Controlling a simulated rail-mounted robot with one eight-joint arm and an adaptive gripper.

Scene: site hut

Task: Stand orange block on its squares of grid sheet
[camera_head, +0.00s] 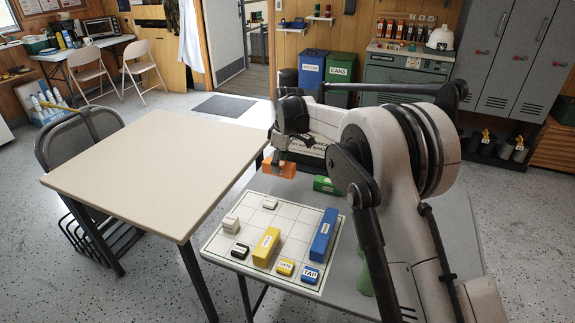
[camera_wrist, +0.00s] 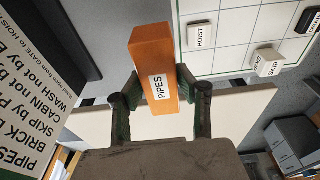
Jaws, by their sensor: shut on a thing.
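The orange block (camera_head: 279,168), labelled PIPES, is held in my gripper (camera_head: 283,162) above the far edge of the grid sheet (camera_head: 292,212). In the wrist view the orange block (camera_wrist: 158,68) sits between both fingers of my gripper (camera_wrist: 160,100), its label showing. The sheet carries a long yellow block (camera_head: 265,247), a long blue block (camera_head: 323,235), a white block (camera_head: 231,223), a small white HOIST tile (camera_wrist: 200,36), a black tile (camera_head: 240,251), a yellow GATE tile (camera_head: 285,267) and a blue TAP tile (camera_head: 310,274). Several grid squares are bare.
A green block (camera_head: 326,185) lies beyond the sheet, beside my arm. A printed card (camera_wrist: 35,100) with placement lines fills the wrist view's left side. A bare cream table (camera_head: 160,165) stands left of the grey table (camera_head: 450,225). A folding chair (camera_head: 80,135) is farther left.

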